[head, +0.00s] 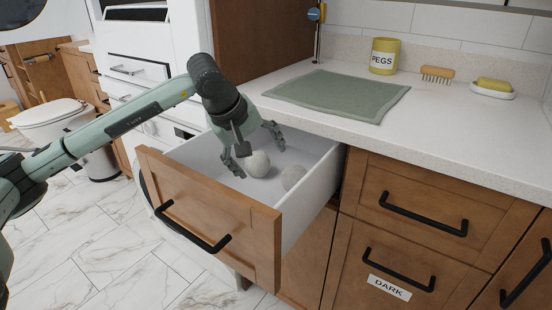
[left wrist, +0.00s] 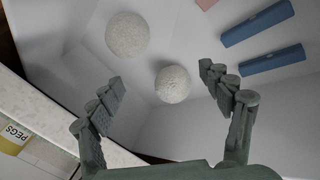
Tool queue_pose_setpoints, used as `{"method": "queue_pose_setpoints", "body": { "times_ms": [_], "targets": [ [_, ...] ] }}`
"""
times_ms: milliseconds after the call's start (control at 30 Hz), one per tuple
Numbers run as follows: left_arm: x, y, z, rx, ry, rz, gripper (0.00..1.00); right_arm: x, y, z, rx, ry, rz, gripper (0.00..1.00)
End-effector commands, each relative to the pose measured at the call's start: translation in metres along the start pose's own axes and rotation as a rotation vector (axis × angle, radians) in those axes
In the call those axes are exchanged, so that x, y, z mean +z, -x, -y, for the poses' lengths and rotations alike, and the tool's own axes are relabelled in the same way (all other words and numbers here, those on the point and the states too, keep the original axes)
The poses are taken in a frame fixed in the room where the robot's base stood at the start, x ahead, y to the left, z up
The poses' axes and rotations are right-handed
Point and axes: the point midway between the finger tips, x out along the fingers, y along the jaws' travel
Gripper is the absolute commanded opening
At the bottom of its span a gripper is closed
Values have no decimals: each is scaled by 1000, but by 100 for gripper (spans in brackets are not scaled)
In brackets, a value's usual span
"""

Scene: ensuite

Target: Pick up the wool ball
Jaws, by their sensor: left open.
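Two pale, speckled wool balls lie in the open drawer. In the head view one wool ball (head: 258,164) is just beneath my left gripper (head: 256,152), and the other wool ball (head: 293,177) is a little to its right, near the drawer's side wall. My left gripper reaches down into the drawer with its fingers spread and empty. In the left wrist view one ball (left wrist: 172,84) appears between the open fingers (left wrist: 164,90), with the other ball (left wrist: 127,34) beyond the fingertips. My right gripper is out of view.
The drawer (head: 200,205) has a wooden front and white walls. Two blue items (left wrist: 258,22) and a pink one (left wrist: 206,3) also lie inside. The counter above holds a green mat (head: 338,94), a PEGS tin (head: 384,57), a brush (head: 437,74) and a soap dish (head: 492,91).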

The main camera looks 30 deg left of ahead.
Motion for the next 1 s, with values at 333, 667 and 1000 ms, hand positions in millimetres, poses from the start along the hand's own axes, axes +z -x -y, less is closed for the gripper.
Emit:
{"method": "queue_pose_setpoints", "body": {
  "times_ms": [333, 667, 1000],
  "targets": [
    [-43, -4, 23, -138, -217, -191, 79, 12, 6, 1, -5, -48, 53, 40],
    [-57, -46, 21, -136, -213, -187, 79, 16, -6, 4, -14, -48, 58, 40],
    [-61, -63, 23, -133, -214, -190, 79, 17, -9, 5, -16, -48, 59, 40]
  ]
}}
